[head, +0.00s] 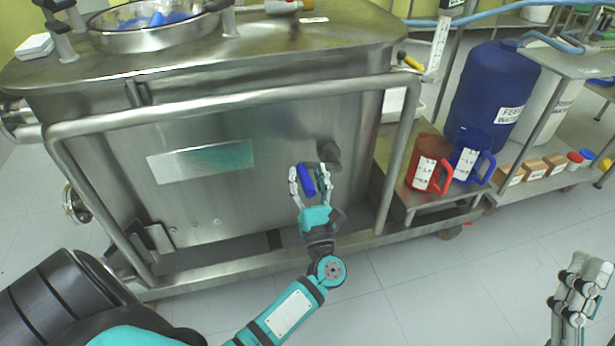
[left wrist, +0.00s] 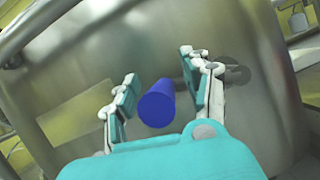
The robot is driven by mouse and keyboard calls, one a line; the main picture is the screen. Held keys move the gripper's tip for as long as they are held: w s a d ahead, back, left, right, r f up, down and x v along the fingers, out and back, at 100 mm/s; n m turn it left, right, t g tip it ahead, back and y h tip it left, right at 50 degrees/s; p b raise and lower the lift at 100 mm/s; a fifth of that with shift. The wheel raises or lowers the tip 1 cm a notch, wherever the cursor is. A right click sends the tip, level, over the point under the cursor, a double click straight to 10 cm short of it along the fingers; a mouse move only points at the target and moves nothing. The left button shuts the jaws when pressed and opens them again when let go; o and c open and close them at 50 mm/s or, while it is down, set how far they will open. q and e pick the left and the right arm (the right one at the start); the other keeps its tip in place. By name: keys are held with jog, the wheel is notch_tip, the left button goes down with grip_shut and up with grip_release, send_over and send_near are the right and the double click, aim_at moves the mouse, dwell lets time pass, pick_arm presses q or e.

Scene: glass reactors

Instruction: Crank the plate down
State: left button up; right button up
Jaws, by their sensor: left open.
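A blue cylindrical crank handle (head: 308,180) stands out in front of the steel tank's front wall. It also shows in the left wrist view (left wrist: 157,105), nearly end-on. A grey round hub (head: 328,153) sits on the wall just beside it. My left gripper (head: 310,172) is open, with one finger on each side of the blue handle; in the left wrist view (left wrist: 155,88) gaps show between handle and fingers. My right gripper (head: 582,290) is at the lower right, away from the tank; its finger opening is unclear. The plate cannot be made out for certain.
A steel tube frame (head: 230,105) runs around the tank (head: 110,195). To the right, a red jug (head: 428,163) and a blue jug (head: 470,155) stand on a low shelf, with a blue drum (head: 490,90) behind. The floor (head: 460,290) at front right is clear.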

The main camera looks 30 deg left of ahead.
pick_arm(q)
grip_shut()
dwell(0.4)
jog(key=shift+a, duration=0.1)
